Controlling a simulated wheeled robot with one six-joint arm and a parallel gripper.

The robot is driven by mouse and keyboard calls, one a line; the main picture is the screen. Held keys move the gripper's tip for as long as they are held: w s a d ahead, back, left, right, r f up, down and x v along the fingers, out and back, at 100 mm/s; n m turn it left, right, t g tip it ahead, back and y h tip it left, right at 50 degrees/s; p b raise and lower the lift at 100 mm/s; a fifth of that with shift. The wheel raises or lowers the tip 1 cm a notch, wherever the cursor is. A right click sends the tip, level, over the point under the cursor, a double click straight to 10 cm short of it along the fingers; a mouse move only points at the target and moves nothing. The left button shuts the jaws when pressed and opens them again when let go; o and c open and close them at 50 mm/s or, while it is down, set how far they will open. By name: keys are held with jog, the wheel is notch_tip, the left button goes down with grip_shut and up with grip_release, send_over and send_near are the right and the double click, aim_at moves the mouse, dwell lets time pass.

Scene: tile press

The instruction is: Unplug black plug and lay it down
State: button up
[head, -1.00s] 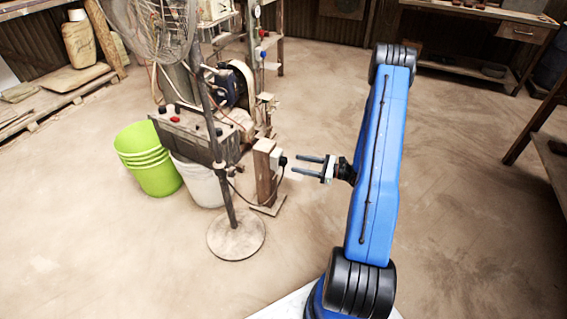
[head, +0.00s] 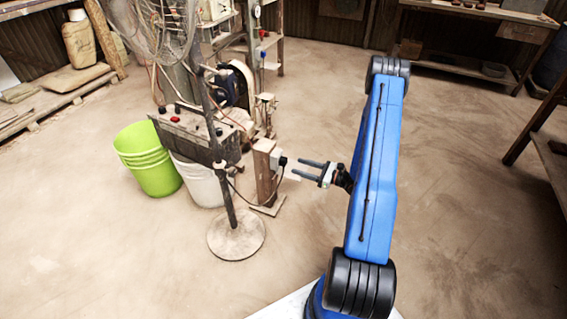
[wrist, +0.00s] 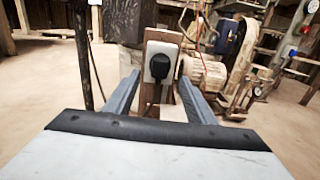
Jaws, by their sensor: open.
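The black plug (wrist: 160,66) sits in a pale socket plate (wrist: 163,48) on an upright wooden post (head: 263,172). In the head view the plug (head: 282,161) sticks out from the post's right side, with a dark cord hanging below it. My gripper (head: 298,169) is open and empty, to the right of the plug, with its fingers pointing at it. In the wrist view my gripper (wrist: 160,82) has one finger on each side of the plug's line, and the plug stands slightly above the fingertips. I see no contact.
A stand with a round base (head: 236,235) and a fan is left of the post.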

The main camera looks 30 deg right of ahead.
aim_at(286, 162)
jog(key=shift+x, duration=3.35)
grip_shut()
jog(key=shift+s+d, duration=0.1)
jog(key=shift+v, duration=2.85)
